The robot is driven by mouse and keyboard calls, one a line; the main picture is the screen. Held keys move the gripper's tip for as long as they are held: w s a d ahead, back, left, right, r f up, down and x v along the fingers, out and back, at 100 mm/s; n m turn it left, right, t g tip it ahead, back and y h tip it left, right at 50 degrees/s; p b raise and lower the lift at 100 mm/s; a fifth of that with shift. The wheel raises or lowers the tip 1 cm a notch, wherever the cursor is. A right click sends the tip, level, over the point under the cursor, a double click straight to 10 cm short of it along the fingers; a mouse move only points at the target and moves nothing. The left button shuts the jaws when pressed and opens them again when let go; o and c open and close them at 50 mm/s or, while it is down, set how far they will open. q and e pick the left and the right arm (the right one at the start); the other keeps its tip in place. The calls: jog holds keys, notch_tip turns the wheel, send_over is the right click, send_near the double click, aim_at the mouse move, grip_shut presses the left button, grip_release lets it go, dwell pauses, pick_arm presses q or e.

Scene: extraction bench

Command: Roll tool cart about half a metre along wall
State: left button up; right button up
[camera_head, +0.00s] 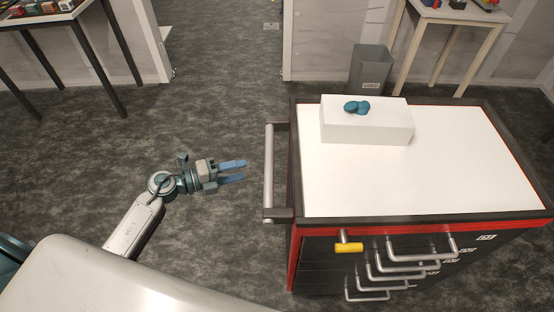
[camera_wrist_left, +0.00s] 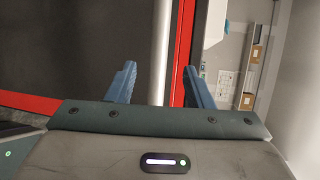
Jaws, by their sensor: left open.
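The tool cart (camera_head: 450,190) stands at the right in the head view, with a white top, black rim, red trim and several drawers with silver handles. Its push handle (camera_head: 269,170) is a grey vertical-looking bar on the cart's left side. My left gripper (camera_head: 244,172) is open and empty, just left of the push handle and pointing at it, with a small gap. In the left wrist view, the handle bar (camera_wrist_left: 160,50) shows beyond and between the two blue fingers (camera_wrist_left: 160,85). My right gripper is not in view.
A white box (camera_head: 365,125) with a teal object (camera_head: 357,107) on it sits on the cart top. A yellow piece (camera_head: 348,247) sticks out at the cart's front. A grey bin (camera_head: 370,68) and a wooden table (camera_head: 455,15) stand behind. Open carpet (camera_head: 220,100) lies left of the cart.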

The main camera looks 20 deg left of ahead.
aim_at(266, 162)
pick_arm(q)
jog(key=p+x, duration=0.3)
jog(key=x, duration=0.6)
jog(key=shift+w+d, duration=0.2)
jog(key=shift+w+d+f, duration=0.15)
jog(key=shift+w+d, duration=0.15)
jog(key=shift+d, duration=0.05)
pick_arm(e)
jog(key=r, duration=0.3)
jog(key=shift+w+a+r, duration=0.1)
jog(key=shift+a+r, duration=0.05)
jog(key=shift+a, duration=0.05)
pick_arm(q)
grip_shut()
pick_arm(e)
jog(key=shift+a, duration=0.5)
